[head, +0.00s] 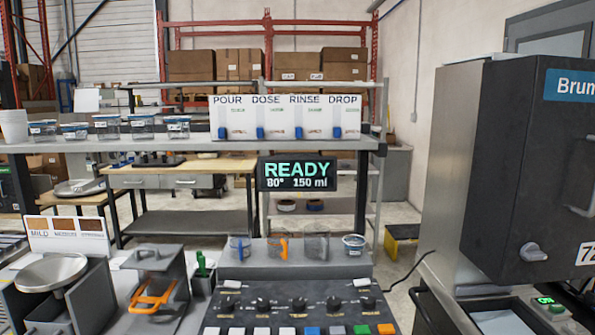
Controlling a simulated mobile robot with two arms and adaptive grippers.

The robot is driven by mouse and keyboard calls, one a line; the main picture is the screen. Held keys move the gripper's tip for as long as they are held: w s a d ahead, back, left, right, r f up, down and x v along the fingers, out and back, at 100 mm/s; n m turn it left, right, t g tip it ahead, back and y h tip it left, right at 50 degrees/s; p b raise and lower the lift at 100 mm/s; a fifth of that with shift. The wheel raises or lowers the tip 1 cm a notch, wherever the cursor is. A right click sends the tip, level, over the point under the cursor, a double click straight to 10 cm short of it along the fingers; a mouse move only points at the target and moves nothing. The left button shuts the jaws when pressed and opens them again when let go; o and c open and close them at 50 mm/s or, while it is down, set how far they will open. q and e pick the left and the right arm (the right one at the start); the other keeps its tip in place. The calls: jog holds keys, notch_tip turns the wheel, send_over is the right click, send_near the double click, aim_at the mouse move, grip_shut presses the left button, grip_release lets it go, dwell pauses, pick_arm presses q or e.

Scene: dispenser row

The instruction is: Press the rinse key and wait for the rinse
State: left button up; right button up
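A dark control panel (330,294) is at the bottom centre. Along its lower edge is a row of keys, cut off by the frame: several pale ones, then a blue key (313,331), a grey key (337,330), a green key (361,330) and an orange key (386,329). I cannot read which key is rinse. Several black knobs sit above the keys. A display (297,173) reads READY, 80°, 150 ml. A white sign (289,118) on the shelf reads POUR, DOSE, RINSE, DROP, with small unreadable marks below. Neither gripper is in view.
Several small cups, including an orange-handled cup (278,248), stand on the ledge behind the panel. A scale (51,272) and a grey stand with an orange handle (152,299) are left. A large dark machine (500,170) fills the right. A shelf (190,142) crosses behind.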

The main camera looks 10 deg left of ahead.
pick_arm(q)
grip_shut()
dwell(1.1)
